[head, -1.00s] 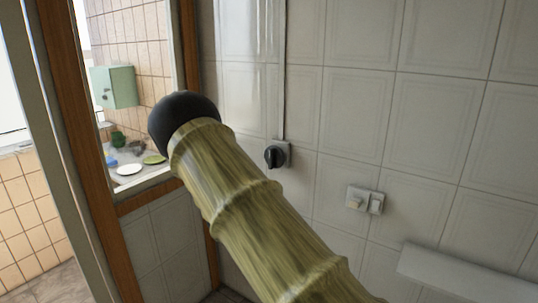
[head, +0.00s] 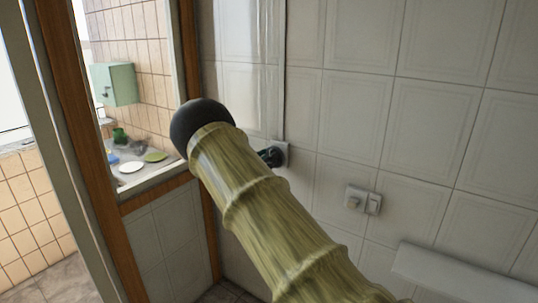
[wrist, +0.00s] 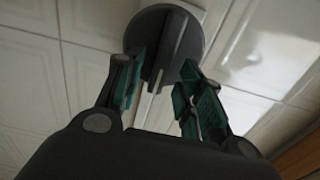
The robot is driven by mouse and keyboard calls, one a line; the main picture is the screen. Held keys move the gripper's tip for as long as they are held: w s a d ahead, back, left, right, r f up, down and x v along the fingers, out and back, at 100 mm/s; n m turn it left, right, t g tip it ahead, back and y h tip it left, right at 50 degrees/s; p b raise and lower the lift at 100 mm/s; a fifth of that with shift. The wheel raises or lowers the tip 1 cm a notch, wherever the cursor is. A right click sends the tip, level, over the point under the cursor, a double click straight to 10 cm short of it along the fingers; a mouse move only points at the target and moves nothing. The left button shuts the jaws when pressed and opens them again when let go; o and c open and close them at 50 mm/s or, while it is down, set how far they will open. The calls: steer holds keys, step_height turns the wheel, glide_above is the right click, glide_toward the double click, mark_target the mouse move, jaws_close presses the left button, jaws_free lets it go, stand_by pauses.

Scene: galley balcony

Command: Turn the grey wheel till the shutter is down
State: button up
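The wheel (wrist: 192,38) is a dark grey round knob with a raised fin across its face, on a pale wall plate. It fills the top middle of the wrist view. My gripper (wrist: 163,76) is open just in front of it, with one finger on each side of the fin. A gap shows on the right; I cannot tell whether the left fingertip touches. In the head view the wheel's wall plate (head: 282,150) shows just past my arm, which hides part of the wheel and most of my gripper. I cannot make out the shutter in either view.
A thin pale strip (head: 283,80) runs up the tiled wall from the wheel. A switch plate (head: 362,199) and a white ledge (head: 465,272) are to the right. A wood-framed opening on the left shows a green box (head: 113,84) and plates (head: 131,167).

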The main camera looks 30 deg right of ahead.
steer(key=shift+x, duration=0.8)
jaws_close()
steer(key=shift+s+f+b, duration=0.1)
steer(key=shift+f+b, duration=0.1)
steer(key=shift+b, duration=0.35)
